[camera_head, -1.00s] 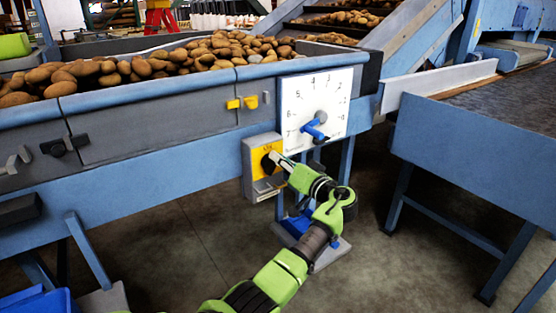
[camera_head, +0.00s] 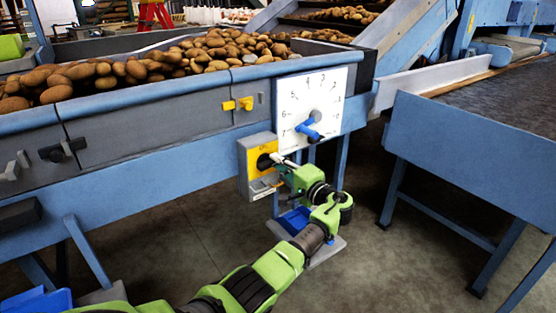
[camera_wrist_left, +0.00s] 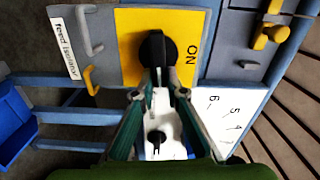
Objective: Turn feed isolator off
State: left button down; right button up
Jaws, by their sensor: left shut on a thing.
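The feed isolator (camera_head: 247,167) is a grey box with a yellow plate under the hopper side. Its black rotary knob (camera_head: 264,161) also shows in the left wrist view (camera_wrist_left: 156,52), where the plate reads "ON" on the right and the label reads "feed isolator" on the left. The knob's grip runs up and down in that picture, across the direction toward "ON". My left gripper (camera_head: 279,160) is at the knob; in the wrist view its fingers (camera_wrist_left: 159,88) close around the near end of the grip. The fingers partly hide the contact.
A white numbered dial (camera_head: 330,85) with a blue pointer (camera_head: 308,130) is just right of the isolator. A yellow catch (camera_head: 239,104) sits above. The potato hopper (camera_head: 150,115) rises behind; a blue-framed conveyor (camera_head: 470,150) stands right, with open floor between.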

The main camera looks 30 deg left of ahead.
pick_arm(q)
jog(key=shift+f+m, duration=0.15)
jog(key=shift+m, duration=0.55)
pick_arm(e)
jog(key=shift+s+f, duration=0.15)
jog(key=shift+f, duration=0.75)
pick_arm(q)
jog(key=c, duration=2)
grip_release()
jog(key=shift+d, duration=0.1)
jog(key=shift+c, duration=0.2)
jog(key=shift+w, duration=0.1)
pick_arm(e)
jog(key=shift+f, duration=0.1)
pick_arm(q)
jog(key=v, duration=1.2)
jog(key=shift+f, duration=0.1)
